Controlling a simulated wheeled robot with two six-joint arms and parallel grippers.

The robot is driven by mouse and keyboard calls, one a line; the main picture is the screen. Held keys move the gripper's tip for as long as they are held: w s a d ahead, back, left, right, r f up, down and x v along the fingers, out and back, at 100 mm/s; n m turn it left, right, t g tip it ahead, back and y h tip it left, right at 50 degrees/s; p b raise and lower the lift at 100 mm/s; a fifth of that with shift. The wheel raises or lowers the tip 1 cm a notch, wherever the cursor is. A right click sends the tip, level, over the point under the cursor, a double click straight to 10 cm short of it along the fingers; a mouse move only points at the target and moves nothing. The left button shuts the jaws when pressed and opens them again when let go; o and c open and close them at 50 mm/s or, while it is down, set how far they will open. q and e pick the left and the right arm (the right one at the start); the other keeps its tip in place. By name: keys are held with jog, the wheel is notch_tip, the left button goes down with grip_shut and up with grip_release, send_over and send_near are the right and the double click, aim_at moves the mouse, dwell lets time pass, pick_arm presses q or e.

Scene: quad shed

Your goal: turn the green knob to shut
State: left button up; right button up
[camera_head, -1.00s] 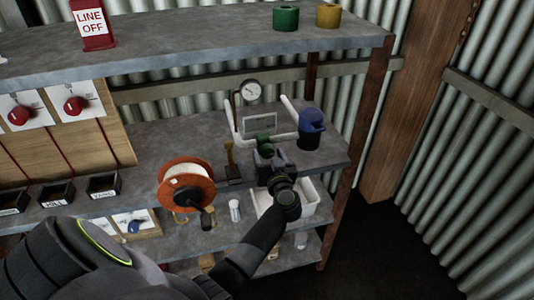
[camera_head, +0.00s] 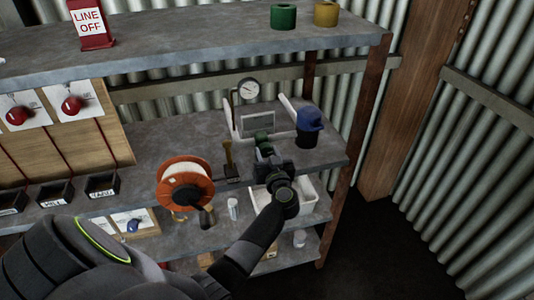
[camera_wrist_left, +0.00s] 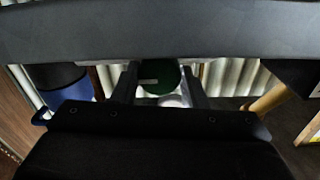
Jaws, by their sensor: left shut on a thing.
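The green knob (camera_head: 263,139) sits on a fixture with white pipes on the middle shelf, below a round gauge. My left gripper (camera_head: 264,152) reaches it from the front and is shut on it. In the left wrist view the green knob (camera_wrist_left: 158,80) shows as a dark green disc with a pale mark, between the two fingers (camera_wrist_left: 160,88). The gripper body hides part of the knob and fixture, and I cannot read the knob's angle. My right gripper is in neither view.
A dark container with a blue top (camera_head: 309,120) stands close right of the fixture. The upper shelf (camera_head: 200,45) overhangs at the back. Open floor lies right of the rack.

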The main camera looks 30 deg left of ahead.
pick_arm(q)
jog(key=n+p, duration=0.2)
jog(key=n, duration=0.1)
jog(key=shift+n+p, duration=0.55)
jog(key=shift+n, duration=0.55)
jog(key=n, duration=0.2)
jog(key=shift+n, duration=0.4)
jog(key=n, duration=0.4)
jog(key=shift+f+n, duration=0.1)
jog(key=shift+n, duration=0.3)
jog(key=n, duration=0.4)
jog(key=shift+n+b, duration=0.35)
jog(key=shift+n, duration=0.05)
jog(key=shift+y, duration=0.3)
jog(key=o, duration=1)
jog(key=shift+c, duration=0.2)
jog(key=shift+s, duration=0.1)
jog(key=shift+f, duration=0.1)
